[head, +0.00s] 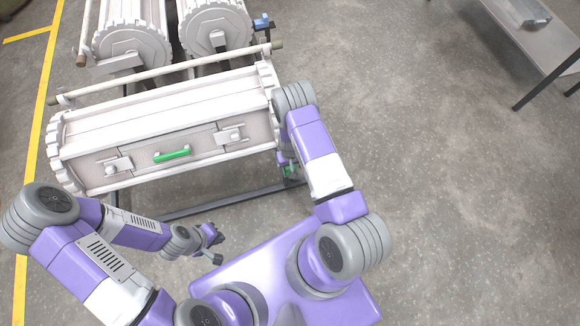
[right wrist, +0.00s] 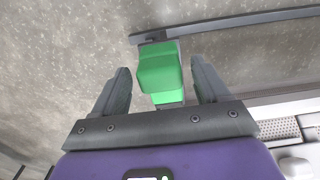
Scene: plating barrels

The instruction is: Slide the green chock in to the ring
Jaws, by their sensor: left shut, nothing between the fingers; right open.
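The green chock (right wrist: 160,72) is a blocky bright green piece, seen in the right wrist view between the two spread fingers of my right gripper (right wrist: 159,68). Gaps show on both sides of it, so the fingers do not grip it. In the head view a little of the chock (head: 287,170) shows by the front barrel's lower right end, mostly hidden by my right arm. My left gripper (head: 214,236) is shut and empty, low in front of the barrel. I cannot make out the ring in either view.
The white front barrel (head: 160,125) has a green handle (head: 172,155) and lies across a dark frame (head: 230,201). Two more barrels (head: 132,40) stand behind it. A grey table (head: 540,38) is at the upper right. The floor on the right is clear.

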